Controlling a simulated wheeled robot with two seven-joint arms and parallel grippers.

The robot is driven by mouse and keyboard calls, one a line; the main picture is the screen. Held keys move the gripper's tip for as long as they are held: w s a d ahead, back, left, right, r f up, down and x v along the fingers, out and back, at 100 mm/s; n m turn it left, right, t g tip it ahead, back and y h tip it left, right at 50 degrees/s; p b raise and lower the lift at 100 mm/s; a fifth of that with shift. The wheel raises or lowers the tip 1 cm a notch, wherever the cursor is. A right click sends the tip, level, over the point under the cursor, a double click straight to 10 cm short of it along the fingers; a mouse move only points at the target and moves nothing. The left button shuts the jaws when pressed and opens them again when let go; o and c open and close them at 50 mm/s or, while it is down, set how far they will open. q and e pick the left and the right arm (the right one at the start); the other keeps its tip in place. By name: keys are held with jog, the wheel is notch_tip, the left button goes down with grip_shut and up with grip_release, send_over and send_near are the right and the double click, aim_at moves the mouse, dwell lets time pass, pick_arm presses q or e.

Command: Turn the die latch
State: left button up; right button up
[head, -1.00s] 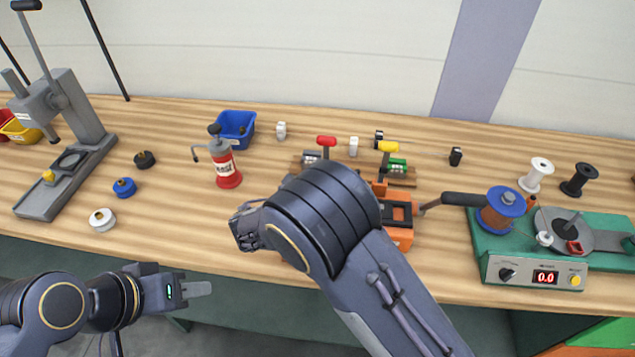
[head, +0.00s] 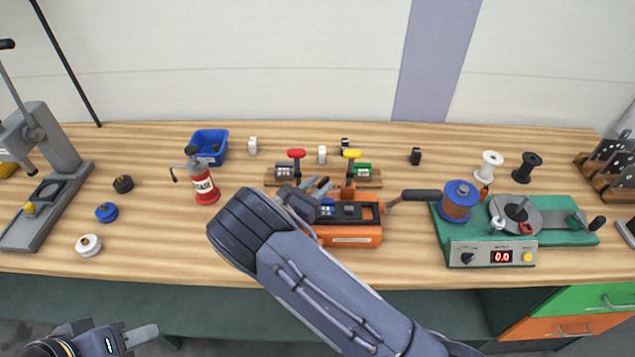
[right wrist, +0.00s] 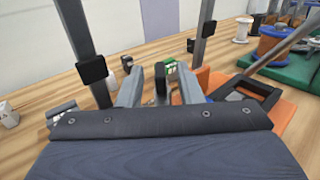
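The orange die unit (head: 357,235) with a black top stands on the bench, and it also shows in the right wrist view (right wrist: 283,103). A long black-gripped lever (head: 420,195) reaches out from its right side. An orange post (head: 348,191) stands at its back edge. I cannot tell which part is the die latch. My right gripper (head: 322,188) is over the unit's left end, with its grey fingers apart. In the right wrist view a dark piece shows between the fingers (right wrist: 160,88), but I cannot tell whether they touch it. My left gripper (head: 140,336) hangs low, off the bench front.
Red (head: 296,153) and yellow (head: 352,153) knobs stand behind the unit. A red grease can (head: 205,188) and blue bin (head: 209,146) are left. A green winder (head: 470,225) stands right.

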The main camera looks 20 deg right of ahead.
jog(key=shift+d, duration=0.1)
grip_shut()
jog(key=shift+w+f+b, duration=0.1)
jog(key=shift+f+b, duration=0.05)
jog(key=shift+b, duration=0.2)
jog(key=m+g+b, duration=0.1)
jog(key=m+g+h+b, duration=0.1)
jog(key=g+b, duration=0.1)
jog(key=m+g+h+b, duration=0.1)
jog(key=b, duration=0.1)
jog(key=shift+w+a+f+m+g, duration=0.2)
jog(key=shift+w+m+g, duration=0.1)
jog(key=shift+w+g, duration=0.1)
jog(key=shift+r+m+g+h+b, duration=0.35)
jog(key=shift+m+g+h+b, duration=0.2)
jog(key=shift+g, duration=0.35)
grip_release()
jog(key=shift+s+r, duration=0.1)
jog(key=shift+a, duration=0.1)
